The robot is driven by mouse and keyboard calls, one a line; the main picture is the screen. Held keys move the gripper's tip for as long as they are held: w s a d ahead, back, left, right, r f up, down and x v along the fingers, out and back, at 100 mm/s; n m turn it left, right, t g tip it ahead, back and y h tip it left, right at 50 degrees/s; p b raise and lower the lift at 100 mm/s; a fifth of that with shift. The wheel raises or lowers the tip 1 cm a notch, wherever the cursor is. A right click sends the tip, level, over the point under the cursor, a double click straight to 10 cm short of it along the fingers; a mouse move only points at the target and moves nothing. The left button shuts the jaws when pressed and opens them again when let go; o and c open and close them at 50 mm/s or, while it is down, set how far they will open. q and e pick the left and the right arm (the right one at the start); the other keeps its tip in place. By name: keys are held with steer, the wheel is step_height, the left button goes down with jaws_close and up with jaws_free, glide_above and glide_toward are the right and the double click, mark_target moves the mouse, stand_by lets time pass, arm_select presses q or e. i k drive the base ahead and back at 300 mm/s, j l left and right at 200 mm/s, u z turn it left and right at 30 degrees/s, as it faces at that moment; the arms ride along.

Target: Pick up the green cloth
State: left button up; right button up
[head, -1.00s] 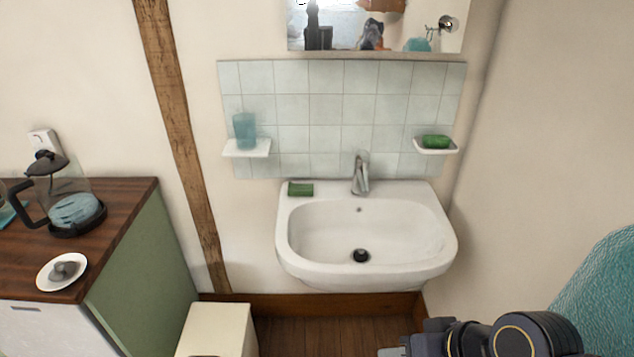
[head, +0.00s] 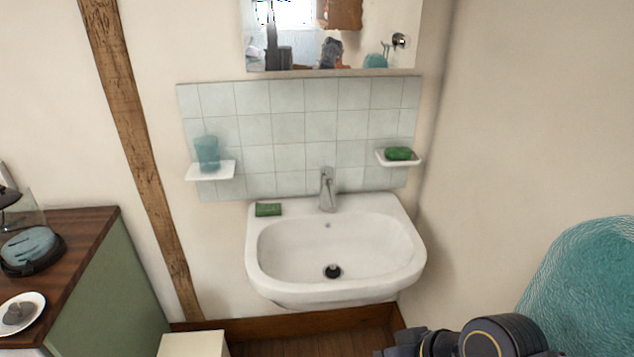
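A small green folded cloth (head: 268,210) lies flat on the back left corner of the white sink (head: 262,275), left of the tap. My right arm comes in at the bottom right, below and in front of the sink. Only the edge of my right gripper (head: 385,352) shows at the bottom of the picture, well apart from the cloth; its fingers are cut off. My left gripper is not in view.
A tap (head: 327,190) stands behind the basin. Wall shelves hold a blue cup (head: 207,153) and a green soap-like block (head: 398,153). A counter (head: 85,235) is at left, a cream box (head: 193,345) below, a teal textured thing (head: 590,280) at right.

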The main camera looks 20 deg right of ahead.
mark_target(260, 209)
steer(key=i+l+u, duration=0.15)
steer(key=i+u, duration=0.3)
steer(key=i+l+u, duration=0.25)
steer(key=u, duration=0.2)
steer(key=i, duration=0.1)
